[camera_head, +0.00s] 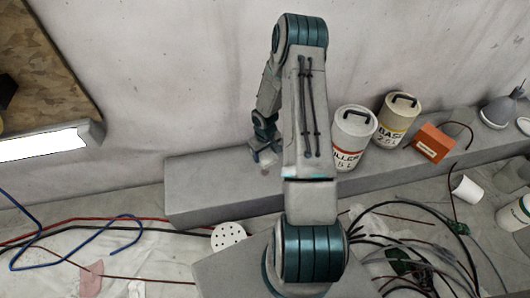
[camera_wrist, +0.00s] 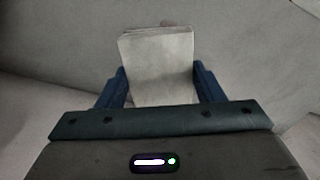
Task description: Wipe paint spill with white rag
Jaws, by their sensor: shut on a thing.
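My gripper (camera_wrist: 159,72) is shut on a folded whitish rag (camera_wrist: 158,60), with a blue finger on each side of it in the wrist view. In the head view, my gripper (camera_head: 264,146) points down at the long grey ledge (camera_head: 205,190); the pale rag (camera_head: 267,158) shows below it, close to the ledge top. I cannot tell whether the rag touches the ledge. A small dark brownish mark shows at the ledge just below the rag; I cannot tell if it is the paint spill. The rag and my gripper hide part of the surface.
On the ledge to the right stand a filler bucket (camera_head: 352,140), a base bucket (camera_head: 397,118), an orange box (camera_head: 433,142) and a grey lamp (camera_head: 498,112). Cables and a white perforated disc (camera_head: 228,236) lie on the sheeted floor. The ledge's left part is clear.

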